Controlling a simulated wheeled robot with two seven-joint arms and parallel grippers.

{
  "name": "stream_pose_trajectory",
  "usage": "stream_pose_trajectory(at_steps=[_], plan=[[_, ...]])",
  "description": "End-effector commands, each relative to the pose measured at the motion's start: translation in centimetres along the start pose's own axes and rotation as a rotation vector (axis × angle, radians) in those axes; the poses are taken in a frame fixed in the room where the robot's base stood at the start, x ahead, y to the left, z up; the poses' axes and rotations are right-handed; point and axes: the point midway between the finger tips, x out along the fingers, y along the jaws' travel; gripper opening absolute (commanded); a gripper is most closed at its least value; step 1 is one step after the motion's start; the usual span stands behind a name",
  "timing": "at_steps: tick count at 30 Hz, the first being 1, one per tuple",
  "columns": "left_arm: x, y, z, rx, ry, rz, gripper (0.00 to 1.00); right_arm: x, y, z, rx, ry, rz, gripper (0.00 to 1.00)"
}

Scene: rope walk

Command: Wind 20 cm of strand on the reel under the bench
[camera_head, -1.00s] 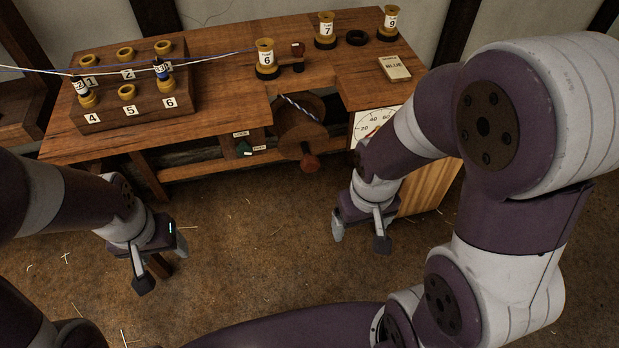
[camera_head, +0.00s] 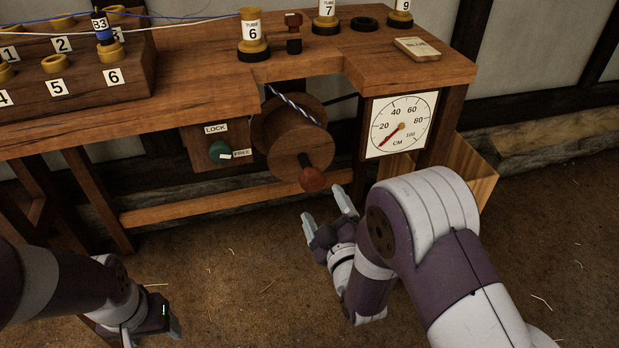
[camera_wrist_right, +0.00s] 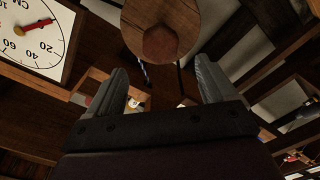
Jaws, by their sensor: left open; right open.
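The wooden reel (camera_head: 283,132) hangs under the bench, a blue-and-white strand (camera_head: 292,103) running up from it. Its crank has a reddish-brown knob (camera_head: 313,179) facing me. My right gripper (camera_head: 326,209) is open and empty, just below and right of the knob, apart from it. In the right wrist view the knob (camera_wrist_right: 160,43) and reel disc (camera_wrist_right: 185,16) lie ahead, between and beyond the fingers. The green lock knob (camera_head: 219,152) has its white pointer towards FREE. The CM dial (camera_head: 401,112) has its red hand at the low end, near zero. My left gripper (camera_head: 152,333) is open and empty, low at left.
The bench (camera_head: 200,80) carries a numbered bobbin block (camera_head: 120,88), tube 6 (camera_head: 250,35), tube 7, tube 9, a black ring (camera_head: 364,24) and a wooden tag (camera_head: 417,48). A wooden bin (camera_head: 478,168) stands right of the dial. The floor in front is clear except straw bits.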

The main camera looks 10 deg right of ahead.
Motion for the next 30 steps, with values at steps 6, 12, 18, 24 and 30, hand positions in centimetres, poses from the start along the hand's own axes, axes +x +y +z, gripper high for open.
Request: stream_pose_trajectory(at_steps=[6, 12, 18, 24, 30], plan=[[2.4, 0.0, 0.3, 0.0, -0.001, 0.0, 0.67, 5.6, -0.4, 0.5, 0.002, 0.0, 0.002, 0.84], [3.6, 0.0, 0.5, 0.0, -0.001, 0.0, 0.67, 9.5, -0.3, 0.3, 0.003, -0.001, 0.0, 0.84], [3.8, 0.0, 0.5, 0.0, -0.001, 0.0, 0.67, 10.8, -0.2, 0.2, 0.004, -0.003, -0.003, 0.84], [3.8, 0.0, 0.5, 0.0, -0.001, 0.0, 0.67, 10.8, -0.1, 0.1, 0.004, -0.003, -0.003, 0.84], [3.8, 0.0, 0.5, 0.0, -0.001, 0.0, 0.67, 10.8, -0.1, 0.1, 0.004, -0.003, -0.003, 0.3]])
